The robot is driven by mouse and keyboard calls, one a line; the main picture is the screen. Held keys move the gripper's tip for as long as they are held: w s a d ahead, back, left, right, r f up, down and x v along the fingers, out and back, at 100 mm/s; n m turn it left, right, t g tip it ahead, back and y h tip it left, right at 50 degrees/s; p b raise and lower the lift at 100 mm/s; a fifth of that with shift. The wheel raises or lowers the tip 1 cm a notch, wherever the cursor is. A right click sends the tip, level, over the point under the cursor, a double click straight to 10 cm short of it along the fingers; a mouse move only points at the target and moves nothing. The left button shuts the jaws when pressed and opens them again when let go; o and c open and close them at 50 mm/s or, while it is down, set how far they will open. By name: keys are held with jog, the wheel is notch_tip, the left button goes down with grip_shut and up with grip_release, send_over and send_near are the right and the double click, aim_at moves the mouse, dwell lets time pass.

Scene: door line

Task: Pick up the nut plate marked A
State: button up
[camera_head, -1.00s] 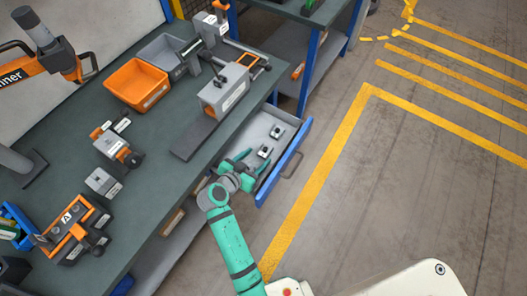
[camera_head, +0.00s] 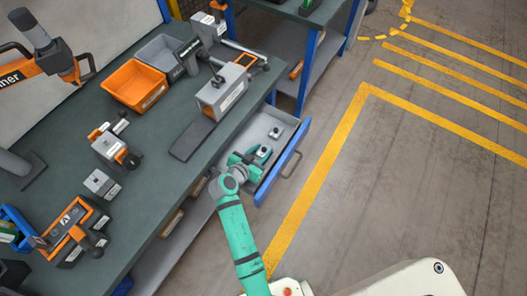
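Two small grey nut plates with dark parts on top lie in the open drawer (camera_head: 293,128). One nut plate (camera_head: 275,132) is farther back and the other nut plate (camera_head: 263,152) is nearer to me. Their markings are too small to read, so I cannot tell which is A. My gripper (camera_head: 254,160) is inside the drawer, low and right beside the nearer plate, with its green fingers apart. The plate shows at the fingertips; I cannot tell whether they touch it. My wrist hides part of the drawer's near end.
The workbench (camera_head: 165,185) above the drawer holds an orange bin (camera_head: 136,85), a grey bin (camera_head: 168,58), a grey boxy device (camera_head: 222,92) and several orange-grey fixtures on the left. The blue drawer front (camera_head: 284,163) has a handle. The floor to the right is clear.

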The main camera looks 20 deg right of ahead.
jog(key=c, duration=0.5)
jog(key=shift+r, duration=0.15)
